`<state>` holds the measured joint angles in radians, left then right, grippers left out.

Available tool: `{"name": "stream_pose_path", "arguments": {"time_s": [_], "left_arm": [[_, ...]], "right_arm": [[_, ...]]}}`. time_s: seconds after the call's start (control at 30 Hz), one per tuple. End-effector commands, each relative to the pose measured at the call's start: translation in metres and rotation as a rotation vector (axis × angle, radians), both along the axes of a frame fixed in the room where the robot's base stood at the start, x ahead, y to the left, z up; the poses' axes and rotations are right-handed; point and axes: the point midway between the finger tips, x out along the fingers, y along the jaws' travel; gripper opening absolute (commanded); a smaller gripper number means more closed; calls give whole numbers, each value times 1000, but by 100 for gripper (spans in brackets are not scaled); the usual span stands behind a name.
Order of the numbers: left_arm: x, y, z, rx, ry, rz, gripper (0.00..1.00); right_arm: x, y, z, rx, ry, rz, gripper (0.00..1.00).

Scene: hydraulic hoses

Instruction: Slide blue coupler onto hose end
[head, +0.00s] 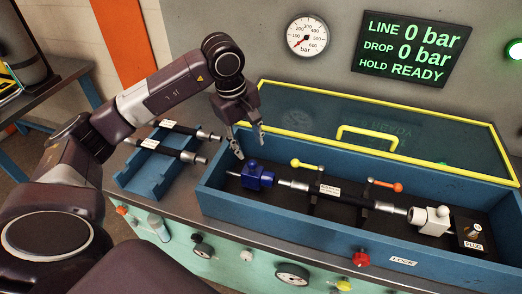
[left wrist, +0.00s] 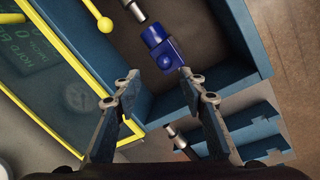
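The blue coupler (head: 257,176) sits at the left end of the blue box, on a metal stub. The black hose (head: 335,191) lies in the box with a white label. Its left metal end (head: 293,184) points at the coupler, with a small gap between them. My left gripper (head: 250,149) is open and empty, above and slightly behind the coupler. In the left wrist view the coupler (left wrist: 160,46) is just beyond my spread fingertips (left wrist: 158,73), and the hose end (left wrist: 133,10) shows at the top. My right gripper is not in view.
Clamps with a yellow lever (head: 308,163) and an orange lever (head: 385,184) stand at the hose. A white coupler (head: 430,219) and plug block (head: 472,236) are at the right. The yellow-framed lid (head: 395,133) stands open behind. A blue rack (head: 150,175) holds spare hoses.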

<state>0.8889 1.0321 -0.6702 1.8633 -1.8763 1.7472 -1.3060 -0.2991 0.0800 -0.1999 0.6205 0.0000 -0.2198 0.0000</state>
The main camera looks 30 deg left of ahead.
Motion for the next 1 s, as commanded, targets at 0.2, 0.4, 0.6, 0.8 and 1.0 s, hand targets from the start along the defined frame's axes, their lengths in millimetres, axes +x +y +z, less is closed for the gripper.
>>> {"name": "stream_pose_path", "arguments": {"time_s": [0.2, 0.4, 0.6, 0.8, 1.0], "left_arm": [[3, -3, -27, -1, 8, -2, 38], [9, -5, -58, -3, 5, -1, 38], [12, -6, -73, -2, 3, -2, 38], [13, -6, -75, -1, 2, -1, 38], [13, -6, -75, -2, 1, -1, 23]], "right_arm": [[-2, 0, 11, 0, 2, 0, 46], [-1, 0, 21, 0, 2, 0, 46], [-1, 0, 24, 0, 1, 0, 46], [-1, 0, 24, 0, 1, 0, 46], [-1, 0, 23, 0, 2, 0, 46]]}}
